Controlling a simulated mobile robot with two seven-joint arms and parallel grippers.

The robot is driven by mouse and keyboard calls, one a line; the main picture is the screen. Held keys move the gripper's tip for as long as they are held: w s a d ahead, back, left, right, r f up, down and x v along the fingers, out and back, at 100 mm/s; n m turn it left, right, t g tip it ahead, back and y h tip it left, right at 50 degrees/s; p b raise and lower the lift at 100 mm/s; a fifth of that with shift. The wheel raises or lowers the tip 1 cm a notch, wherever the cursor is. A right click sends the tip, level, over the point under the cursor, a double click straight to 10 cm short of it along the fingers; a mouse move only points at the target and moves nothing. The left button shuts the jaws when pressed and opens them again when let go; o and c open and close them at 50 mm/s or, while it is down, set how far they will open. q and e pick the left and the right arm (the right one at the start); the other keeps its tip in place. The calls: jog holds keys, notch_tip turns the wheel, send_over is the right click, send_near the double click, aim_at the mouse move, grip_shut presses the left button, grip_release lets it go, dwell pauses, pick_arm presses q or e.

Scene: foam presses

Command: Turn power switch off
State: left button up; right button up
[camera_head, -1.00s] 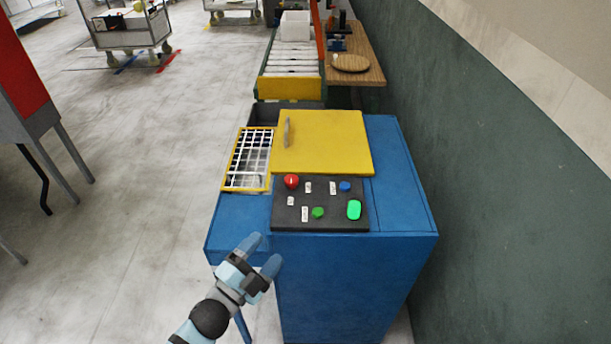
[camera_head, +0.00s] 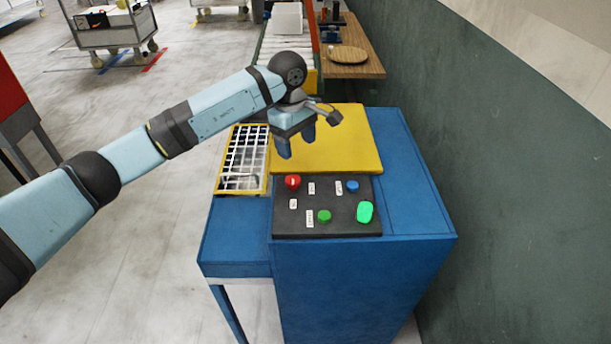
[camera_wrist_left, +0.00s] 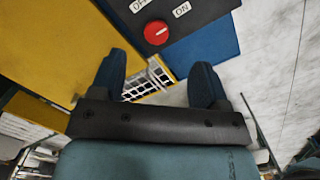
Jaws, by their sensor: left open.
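The red round knob (camera_head: 292,182) sits at the upper left of the black control panel (camera_head: 340,221) on the blue machine. In the left wrist view the red knob (camera_wrist_left: 156,33) bears a small white mark, with an "ON" label (camera_wrist_left: 181,9) and a partly cut-off "OFF" label (camera_wrist_left: 140,4) beside it. My left gripper (camera_head: 297,148) is open and empty, above the yellow lid, a little beyond the knob in the head view. Its two fingers (camera_wrist_left: 160,68) are spread apart and do not touch the knob. My right gripper is not in view.
The panel also carries a blue button (camera_head: 352,186), a dark green button (camera_head: 324,216) and a bright green one (camera_head: 365,211). The yellow lid (camera_head: 350,145) and a white grid in a yellow frame (camera_head: 243,158) lie behind. A green wall (camera_head: 500,200) stands at right.

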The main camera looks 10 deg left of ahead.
aim_at(293, 179)
pick_arm(q)
jog(key=shift+y, duration=0.6)
jog(key=f, duration=0.4)
jog(key=a+f+p, duration=0.1)
jog(key=f, duration=0.3)
jog(key=w+f+p, duration=0.1)
jog(key=f, duration=0.3)
jog(key=shift+w+a+f, duration=0.1)
jog(key=shift+a+f, duration=0.1)
jog(key=shift+a, duration=0.05)
jog(key=c, duration=0.9)
